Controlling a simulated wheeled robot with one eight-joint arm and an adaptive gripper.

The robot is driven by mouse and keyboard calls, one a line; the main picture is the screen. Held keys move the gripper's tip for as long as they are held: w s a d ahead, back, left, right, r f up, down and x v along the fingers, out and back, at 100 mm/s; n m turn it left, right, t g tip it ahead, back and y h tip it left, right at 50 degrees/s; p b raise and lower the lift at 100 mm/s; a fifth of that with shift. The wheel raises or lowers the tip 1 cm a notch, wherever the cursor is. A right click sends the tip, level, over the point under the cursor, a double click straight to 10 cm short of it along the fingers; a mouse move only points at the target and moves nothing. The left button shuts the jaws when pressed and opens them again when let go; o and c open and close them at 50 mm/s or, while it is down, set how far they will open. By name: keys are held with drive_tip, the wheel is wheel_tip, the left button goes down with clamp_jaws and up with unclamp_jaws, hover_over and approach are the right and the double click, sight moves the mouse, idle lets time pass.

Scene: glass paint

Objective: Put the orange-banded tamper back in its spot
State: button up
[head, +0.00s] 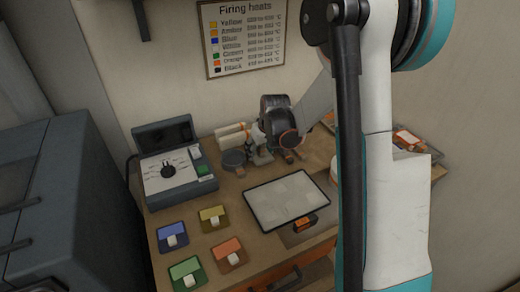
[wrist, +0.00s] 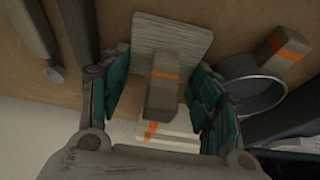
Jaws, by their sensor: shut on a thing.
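In the wrist view a grey-brown block with an orange band, which I take for the orange-banded tamper (wrist: 163,88), stands between the two teal fingers of my gripper (wrist: 160,92). The gripper is shut on it, though finger contact is hard to see. A pale ribbed square (wrist: 185,35) shows behind the block. A pale piece with an orange mark (wrist: 165,135) lies below it in the picture. In the head view my arm covers much of the right side, and I cannot make out the tamper or its spot there.
A second orange-banded block (wrist: 285,48) is beside a round dark cup (wrist: 250,92). In the head view a pale tray (head: 286,200) lies mid-table. Several coloured squares, including an orange one (head: 229,253), lie at the front left. A dial box (head: 175,178) stands behind them.

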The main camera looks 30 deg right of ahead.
drive_tip(key=shift+f, duration=0.1)
drive_tip(key=o, duration=1)
drive_tip(key=v, duration=1.2)
